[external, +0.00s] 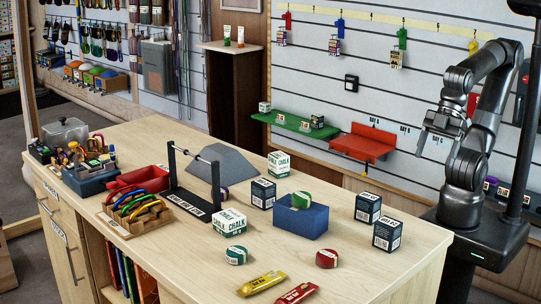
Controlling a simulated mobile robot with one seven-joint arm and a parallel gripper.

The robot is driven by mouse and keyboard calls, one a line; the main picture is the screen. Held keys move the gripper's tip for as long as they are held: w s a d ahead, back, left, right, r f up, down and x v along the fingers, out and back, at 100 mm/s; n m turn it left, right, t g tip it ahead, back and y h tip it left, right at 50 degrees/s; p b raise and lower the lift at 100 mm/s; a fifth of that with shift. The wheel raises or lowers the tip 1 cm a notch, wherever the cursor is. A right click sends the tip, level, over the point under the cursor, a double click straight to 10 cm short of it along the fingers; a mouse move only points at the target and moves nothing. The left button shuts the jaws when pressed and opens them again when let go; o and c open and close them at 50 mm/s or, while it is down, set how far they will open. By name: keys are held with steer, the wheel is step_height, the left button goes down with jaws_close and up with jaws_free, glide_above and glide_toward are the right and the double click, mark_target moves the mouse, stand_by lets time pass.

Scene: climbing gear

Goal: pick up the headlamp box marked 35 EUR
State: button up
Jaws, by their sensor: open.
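Three dark navy boxes with white print stand on the wooden counter: one left of the blue bin (263,193), one right of it (368,207), and one near the right edge (387,234). They may be headlamp boxes; their print is too small to read, so I cannot tell which is marked 35 EUR. My gripper (428,138) is open and empty, raised in front of the slatted wall, above and to the right of the boxes. It is apart from all of them.
The blue bin (300,222) holds a green and white roundish item. White chalk boxes (230,222) (279,165), red and green balls, and yellow and red packets (262,284) (297,293) lie around. A black stand (195,190) is further left. The counter's front right is clear.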

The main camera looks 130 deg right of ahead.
steer(key=g, duration=0.6)
glide_toward(369, 196)
steer(key=shift+a+n, duration=0.15)
steer(key=shift+n, duration=0.15)
step_height(369, 196, down, 11)
steer(key=shift+s, duration=0.1)
steer(key=c, duration=1.1)
